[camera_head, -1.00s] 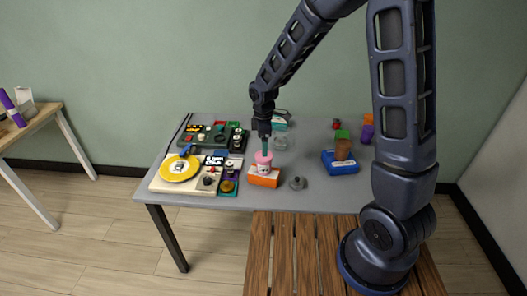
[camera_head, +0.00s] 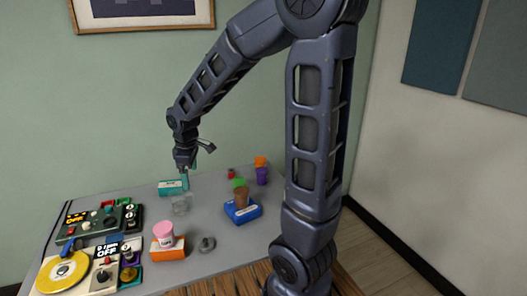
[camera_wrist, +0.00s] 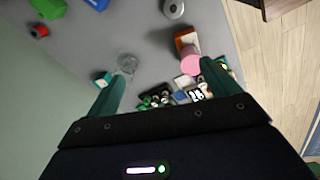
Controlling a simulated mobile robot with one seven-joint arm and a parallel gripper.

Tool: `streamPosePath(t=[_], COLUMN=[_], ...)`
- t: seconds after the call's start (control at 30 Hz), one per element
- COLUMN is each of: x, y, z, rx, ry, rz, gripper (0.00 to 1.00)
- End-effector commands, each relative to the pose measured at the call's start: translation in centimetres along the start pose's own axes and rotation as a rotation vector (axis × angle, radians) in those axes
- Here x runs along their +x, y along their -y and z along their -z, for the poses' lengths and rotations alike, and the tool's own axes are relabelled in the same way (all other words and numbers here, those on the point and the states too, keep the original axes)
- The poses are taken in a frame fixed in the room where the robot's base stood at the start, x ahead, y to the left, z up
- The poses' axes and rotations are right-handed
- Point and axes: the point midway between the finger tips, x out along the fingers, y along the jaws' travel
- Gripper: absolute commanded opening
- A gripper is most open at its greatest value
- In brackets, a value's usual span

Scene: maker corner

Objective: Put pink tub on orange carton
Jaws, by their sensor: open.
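The pink tub (camera_head: 164,230) has a pink lid and a pale label. It stands upright on top of the orange carton (camera_head: 168,252), which lies on the grey table.
A teal box (camera_head: 170,188) and a clear glass (camera_head: 181,205) are near my gripper. A grey round knob-like piece (camera_head: 207,244) lies right of the carton. A blue box (camera_head: 243,211) with a brown cup stands farther right. Control panels and a yellow disc (camera_head: 62,270) fill the left.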

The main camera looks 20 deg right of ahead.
Motion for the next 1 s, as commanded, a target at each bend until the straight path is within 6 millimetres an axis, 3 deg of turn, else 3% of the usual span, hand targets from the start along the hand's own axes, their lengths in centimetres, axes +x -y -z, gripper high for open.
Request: streamPosePath(t=[0.2, 0.5, 0.8, 1.0], x=[-4.9, -9.9, -13.1, -13.9], y=[-1.0, 0.1, 3.2, 4.8], z=[-6.4, -14.7, -21.7, -24.0], rx=[0.280, 0.658, 1.010, 1.147], ry=[-0.039, -0.104, -0.183, -0.218], rz=[-0.059, -0.122, -0.172, -0.187], gripper=[0.88, 0.88, 0.88, 0.88])
